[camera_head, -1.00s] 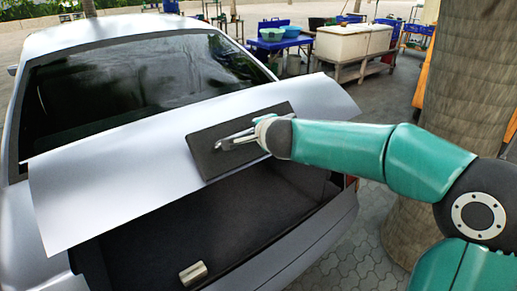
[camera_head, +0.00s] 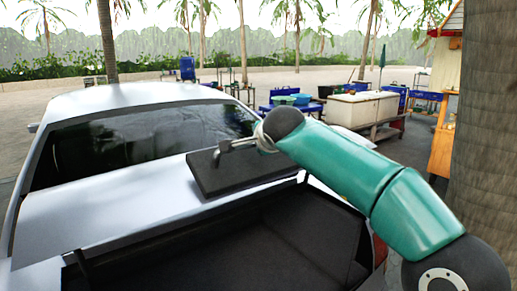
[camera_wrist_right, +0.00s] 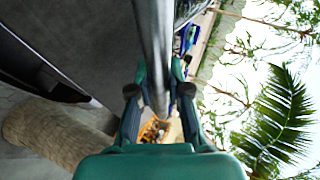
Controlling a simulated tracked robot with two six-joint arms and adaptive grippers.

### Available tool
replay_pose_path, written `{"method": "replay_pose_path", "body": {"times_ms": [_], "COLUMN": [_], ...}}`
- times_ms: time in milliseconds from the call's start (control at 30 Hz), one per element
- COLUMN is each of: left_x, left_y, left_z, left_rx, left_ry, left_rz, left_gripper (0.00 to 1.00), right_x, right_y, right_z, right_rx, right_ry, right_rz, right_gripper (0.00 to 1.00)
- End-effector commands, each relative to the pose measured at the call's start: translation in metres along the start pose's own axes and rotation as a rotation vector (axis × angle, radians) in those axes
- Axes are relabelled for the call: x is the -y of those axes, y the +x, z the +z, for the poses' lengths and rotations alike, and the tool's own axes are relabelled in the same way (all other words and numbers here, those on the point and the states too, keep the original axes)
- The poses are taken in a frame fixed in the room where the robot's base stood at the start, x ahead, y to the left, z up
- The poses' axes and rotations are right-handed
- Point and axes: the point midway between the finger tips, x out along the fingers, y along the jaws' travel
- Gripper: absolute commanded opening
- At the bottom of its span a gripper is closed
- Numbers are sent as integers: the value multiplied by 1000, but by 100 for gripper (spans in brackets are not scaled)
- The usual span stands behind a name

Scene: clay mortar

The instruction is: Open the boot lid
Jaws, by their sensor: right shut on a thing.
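The boot lid (camera_head: 110,215) of the silver car is raised, with the dark boot (camera_head: 300,235) open below it. A black plate (camera_head: 235,178) sits on the lid, with a grey metal handle (camera_head: 238,143) on it. My right gripper (camera_head: 260,138) is at the handle. In the right wrist view the handle (camera_wrist_right: 153,40) runs as a round bar between the fingers of my right gripper (camera_wrist_right: 158,95), which is shut on it. My left gripper is not in view.
The car's rear window (camera_head: 145,145) and roof lie beyond the lid. A palm trunk (camera_head: 490,130) stands close on the right. A white chest (camera_head: 355,108) and blue tables are farther back on the paving.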

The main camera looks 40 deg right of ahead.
Motion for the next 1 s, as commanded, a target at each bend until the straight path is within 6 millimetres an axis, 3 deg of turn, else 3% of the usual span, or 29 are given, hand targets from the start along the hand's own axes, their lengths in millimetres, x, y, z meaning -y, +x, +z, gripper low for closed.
{"method": "replay_pose_path", "body": {"times_ms": [233, 267, 400, 433, 767, 1000], "left_x": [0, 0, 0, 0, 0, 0], "left_y": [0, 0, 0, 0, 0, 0], "left_z": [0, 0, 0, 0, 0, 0], "left_rx": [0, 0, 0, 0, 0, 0], "left_ry": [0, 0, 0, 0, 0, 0], "left_rz": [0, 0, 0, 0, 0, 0], "left_gripper": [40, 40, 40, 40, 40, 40], "right_x": [0, 0, 0, 0, 0, 1], "right_y": [1, 1, 1, 1, 0, -24], "right_z": [1, 1, 2, 3, 4, 5], "right_rx": [-2, -2, 1, 1, 4, 6], "right_ry": [-2, -2, -3, -3, -3, -3], "right_rz": [2, 2, 2, 2, 3, 0], "right_gripper": [0, 19, 42, 43, 43, 43]}}
